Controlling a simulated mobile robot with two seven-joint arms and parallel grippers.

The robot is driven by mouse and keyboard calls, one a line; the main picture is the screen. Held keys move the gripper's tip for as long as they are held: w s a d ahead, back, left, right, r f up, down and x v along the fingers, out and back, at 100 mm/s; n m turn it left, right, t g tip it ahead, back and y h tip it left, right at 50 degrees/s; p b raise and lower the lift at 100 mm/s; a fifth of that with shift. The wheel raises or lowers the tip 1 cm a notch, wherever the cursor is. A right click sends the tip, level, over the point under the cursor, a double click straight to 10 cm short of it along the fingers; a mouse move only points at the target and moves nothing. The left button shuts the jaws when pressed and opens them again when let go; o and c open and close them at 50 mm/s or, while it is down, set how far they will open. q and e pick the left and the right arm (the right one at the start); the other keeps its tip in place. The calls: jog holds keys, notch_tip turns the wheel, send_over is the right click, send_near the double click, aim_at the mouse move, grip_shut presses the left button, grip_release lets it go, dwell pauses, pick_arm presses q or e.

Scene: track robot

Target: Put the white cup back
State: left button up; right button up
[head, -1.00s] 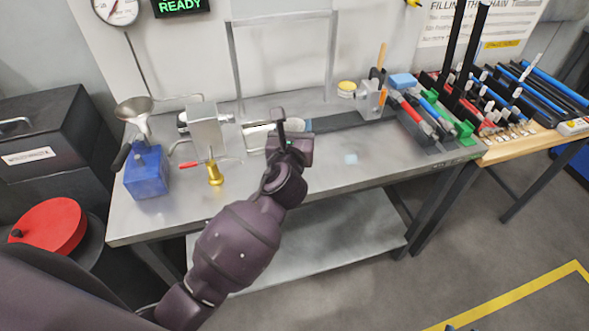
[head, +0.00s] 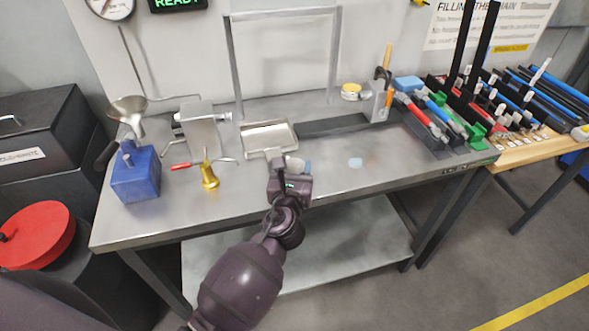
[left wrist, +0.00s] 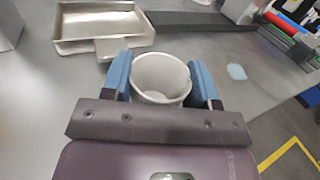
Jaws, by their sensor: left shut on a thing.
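The white cup (left wrist: 160,82) is between the blue fingertips of my left gripper (left wrist: 162,88) in the left wrist view. The gripper is shut on it, one finger on each side, and I look into its open, empty-looking top. In the head view, my left gripper (head: 290,172) is over the front part of the steel bench (head: 330,185), and only a small pale part of the cup (head: 294,163) shows past it. I cannot tell whether the cup touches the bench. My right gripper is not in view.
A shallow metal tray (head: 268,138) lies just behind the gripper. A brass-coloured fitting (head: 208,175) and a blue block with a funnel (head: 136,178) stand to the left. A dark strip (head: 332,125) and racked tools (head: 432,115) are to the right. Bench around a pale blue patch (head: 355,162) is clear.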

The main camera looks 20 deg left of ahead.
pick_arm(q)
jog(key=shift+f, duration=0.1)
jog(key=o, duration=0.9)
jog(key=shift+s+r, duration=0.2)
jog(key=shift+r, duration=0.05)
jog(key=s+d, duration=0.2)
jog(key=s, duration=0.9)
jog(key=shift+s+d, duration=0.2)
jog(key=shift+s, duration=0.05)
